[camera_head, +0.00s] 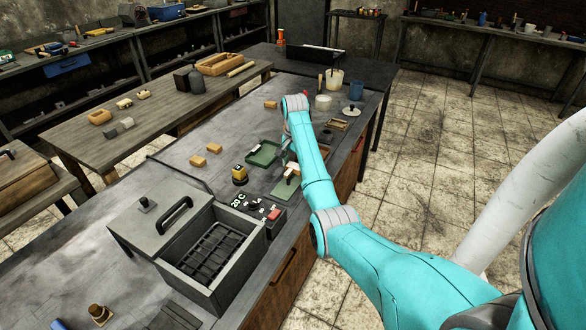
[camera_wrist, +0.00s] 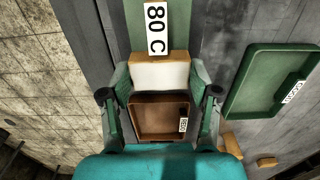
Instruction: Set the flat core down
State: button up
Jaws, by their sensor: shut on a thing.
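The flat core (camera_wrist: 160,76) is a tan slab with a pale face, held between the fingertips of my gripper (camera_wrist: 160,84) in the wrist view. My gripper is shut on it from both sides. A green plate (camera_wrist: 136,38) with an "80 C" label lies beyond the core's upper edge; the same plate (camera_head: 284,189) shows in the head view on the bench. I cannot tell whether the core touches the plate. In the head view my arm hides much of the gripper.
A brown labelled tray (camera_wrist: 136,119) shows between my fingers, below the core. A green tray (camera_wrist: 283,53) lies to the right, also in the head view (camera_head: 263,153). A yellow-black item (camera_head: 240,174) and an open grey box (camera_head: 247,262) stand nearer on the bench.

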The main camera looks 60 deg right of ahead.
jog(key=shift+f, duration=1.2)
jog(key=shift+f, duration=0.1)
jog(key=o, duration=1.2)
